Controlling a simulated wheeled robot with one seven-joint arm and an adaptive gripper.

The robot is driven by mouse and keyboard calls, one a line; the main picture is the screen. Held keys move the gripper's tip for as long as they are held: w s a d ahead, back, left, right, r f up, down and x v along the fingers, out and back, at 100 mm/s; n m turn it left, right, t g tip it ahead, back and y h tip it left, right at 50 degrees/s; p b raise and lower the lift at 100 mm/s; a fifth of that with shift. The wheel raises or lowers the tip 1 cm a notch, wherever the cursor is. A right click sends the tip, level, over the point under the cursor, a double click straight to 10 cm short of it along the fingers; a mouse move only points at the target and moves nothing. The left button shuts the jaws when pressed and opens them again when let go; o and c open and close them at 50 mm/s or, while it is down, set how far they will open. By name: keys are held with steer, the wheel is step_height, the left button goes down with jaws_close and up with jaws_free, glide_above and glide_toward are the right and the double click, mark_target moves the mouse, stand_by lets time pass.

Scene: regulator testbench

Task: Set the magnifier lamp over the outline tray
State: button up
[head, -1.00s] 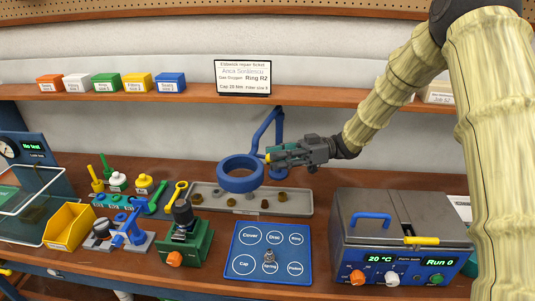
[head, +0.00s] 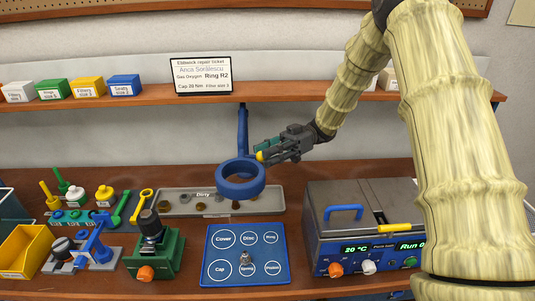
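The magnifier lamp (head: 241,188) is a blue ring on a blue arm hung below the shelf. It is in mid-air, above and behind the outline tray and in front of the dirty-parts tray. My gripper (head: 265,154) is at the ring's right rear rim. Its fingers appear closed around the lamp's small yellow grip, whose tip shows. The outline tray (head: 281,246) is a blue board at the front with circles labelled Cover, Disc, Ring, Cap, Spring and Piston. A small metal part (head: 246,258) stands on it by the Spring circle.
A grey tray labelled Dirty (head: 275,202) with several brown parts lies behind the outline tray. A green fixture (head: 150,252) stands left of it. A grey test box (head: 360,220) stands right. The shelf (head: 300,97) carries a ticket sign (head: 203,75) and coloured boxes.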

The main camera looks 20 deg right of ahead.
steer(key=o, duration=0.4)
steer(key=shift+s+d+f, duration=0.1)
steer(key=shift+s+d, duration=0.15)
steer(key=shift+d, duration=0.25)
steer(key=shift+o, duration=0.2)
steer(key=v, duration=0.7)
steer(key=shift+w+d, duration=0.15)
steer(key=shift+w, duration=0.1)
